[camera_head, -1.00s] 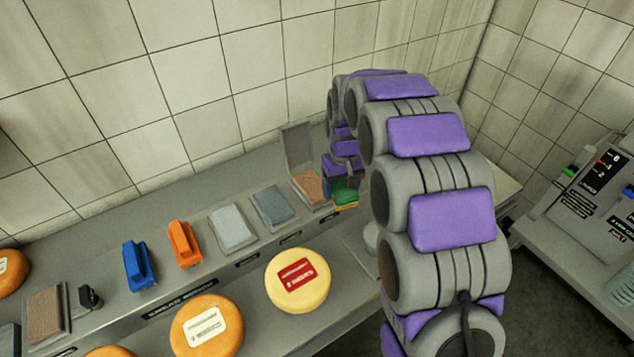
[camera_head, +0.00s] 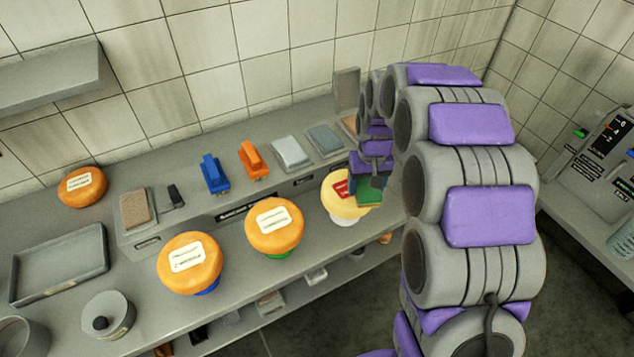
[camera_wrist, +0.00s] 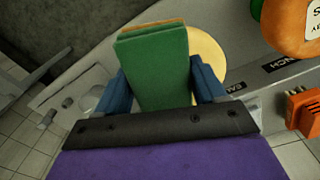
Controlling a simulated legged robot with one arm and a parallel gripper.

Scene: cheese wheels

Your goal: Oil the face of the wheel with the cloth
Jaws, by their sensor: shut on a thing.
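My gripper (camera_head: 372,170) is shut on a green block with a tan layer along one edge, which I take to be the cloth pad (camera_head: 369,190). In the wrist view the pad (camera_wrist: 158,70) sits between the blue fingers of my gripper (camera_wrist: 163,85). The pale yellow wheel (camera_head: 337,203) has a red label and rests on a white stand. The pad is over its right side in the head view; I cannot tell if they touch. In the wrist view the wheel (camera_wrist: 210,55) shows behind the pad, mostly hidden.
Two orange wheels (camera_head: 275,224) (camera_head: 190,262) stand on the bench to the left, another (camera_head: 82,187) at the back. A raised shelf holds a blue tool (camera_head: 215,173), an orange tool (camera_head: 253,160) and grey pads (camera_head: 291,153). An empty tray (camera_head: 60,264) lies far left.

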